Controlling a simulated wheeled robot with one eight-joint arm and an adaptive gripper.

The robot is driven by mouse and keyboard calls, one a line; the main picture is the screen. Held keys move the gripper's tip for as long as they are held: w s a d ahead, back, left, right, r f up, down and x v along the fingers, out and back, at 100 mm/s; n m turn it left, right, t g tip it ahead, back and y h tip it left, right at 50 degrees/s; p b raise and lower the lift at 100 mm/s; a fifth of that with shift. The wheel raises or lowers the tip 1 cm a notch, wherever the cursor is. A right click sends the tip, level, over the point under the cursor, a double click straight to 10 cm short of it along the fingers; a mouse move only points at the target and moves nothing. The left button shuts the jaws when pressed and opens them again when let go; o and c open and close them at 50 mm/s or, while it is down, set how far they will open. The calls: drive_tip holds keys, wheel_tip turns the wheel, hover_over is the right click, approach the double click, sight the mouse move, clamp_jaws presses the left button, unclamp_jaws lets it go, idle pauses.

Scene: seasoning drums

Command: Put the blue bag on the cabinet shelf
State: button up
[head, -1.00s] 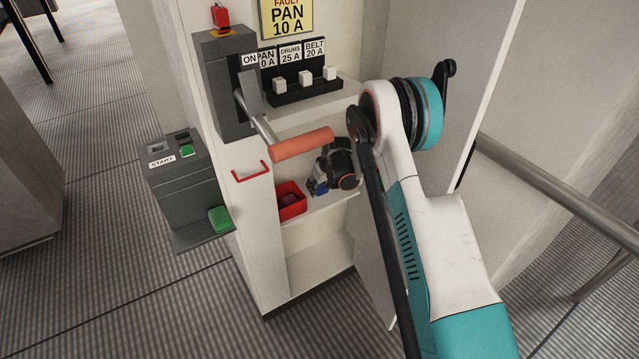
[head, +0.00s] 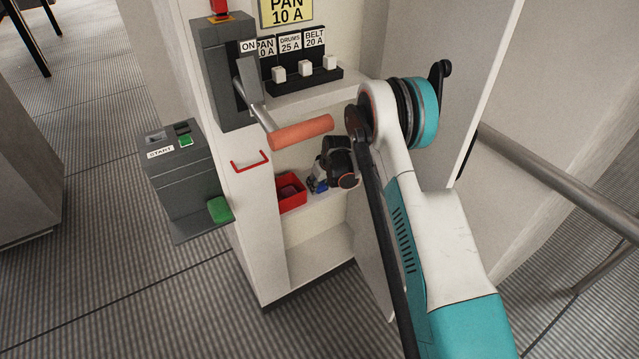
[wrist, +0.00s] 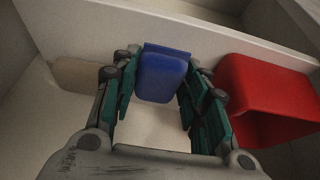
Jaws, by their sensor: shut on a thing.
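The blue bag (wrist: 163,76) is between the green fingers of my gripper (wrist: 160,88) in the wrist view. My gripper is shut on it. In the head view my gripper (head: 322,180) is inside the white cabinet, at the cabinet shelf (head: 312,196), and a small part of the blue bag (head: 317,187) shows below it. The bag is just right of a red bin. I cannot tell whether the bag touches the shelf, as the gripper hides much of it.
The red bin (head: 291,196) stands close beside my gripper and also shows in the wrist view (wrist: 265,100). A lever with an orange handle (head: 301,132) juts out above the shelf. The open cabinet door (head: 437,140) is behind my arm. A grey START box (head: 182,185) stands left.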

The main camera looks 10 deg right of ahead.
drive_tip(key=shift+f, duration=0.35)
drive_tip(key=o, duration=1.2)
